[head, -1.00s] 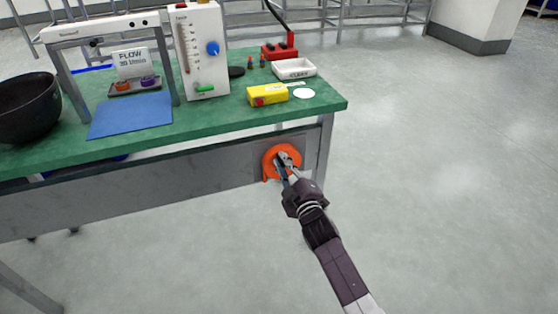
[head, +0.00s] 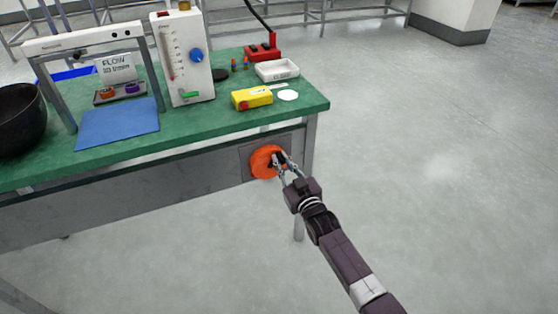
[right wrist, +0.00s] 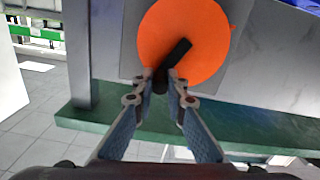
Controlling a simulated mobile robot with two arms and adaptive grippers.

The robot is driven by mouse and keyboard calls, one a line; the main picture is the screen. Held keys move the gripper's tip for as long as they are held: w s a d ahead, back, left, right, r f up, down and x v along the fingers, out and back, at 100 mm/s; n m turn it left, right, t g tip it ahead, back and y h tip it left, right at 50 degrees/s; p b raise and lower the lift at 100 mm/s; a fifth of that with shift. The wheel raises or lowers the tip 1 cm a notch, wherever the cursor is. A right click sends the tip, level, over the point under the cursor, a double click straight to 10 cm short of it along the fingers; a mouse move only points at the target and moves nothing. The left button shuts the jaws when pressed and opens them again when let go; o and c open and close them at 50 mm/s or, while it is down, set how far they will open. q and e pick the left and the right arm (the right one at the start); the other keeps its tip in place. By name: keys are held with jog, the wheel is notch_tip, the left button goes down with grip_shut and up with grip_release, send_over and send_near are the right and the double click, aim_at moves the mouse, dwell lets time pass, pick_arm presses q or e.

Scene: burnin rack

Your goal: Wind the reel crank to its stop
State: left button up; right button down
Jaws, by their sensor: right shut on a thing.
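The orange reel (head: 262,164) is mounted on the grey front panel under the green bench top, near its right end. In the right wrist view the reel (right wrist: 200,30) is a round orange disc with a black crank (right wrist: 178,55) across its face. My right gripper (head: 281,160) is at the right side of the reel. In the right wrist view its fingers (right wrist: 170,82) are closed around the crank's black knob, which they partly hide. My left gripper is not in view.
The green bench (head: 190,137) holds a yellow box (head: 252,97), a white tray (head: 277,71), a flow meter (head: 183,60), a blue mat (head: 118,122) and a black bowl (head: 20,120). Open floor (head: 440,180) lies to the right of the bench.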

jog(key=shift+d+f+m, duration=0.2)
jog(key=shift+m, duration=0.2)
jog(key=c, duration=1.9)
grip_release()
jog(key=shift+c, duration=0.2)
jog(key=v, duration=1.2)
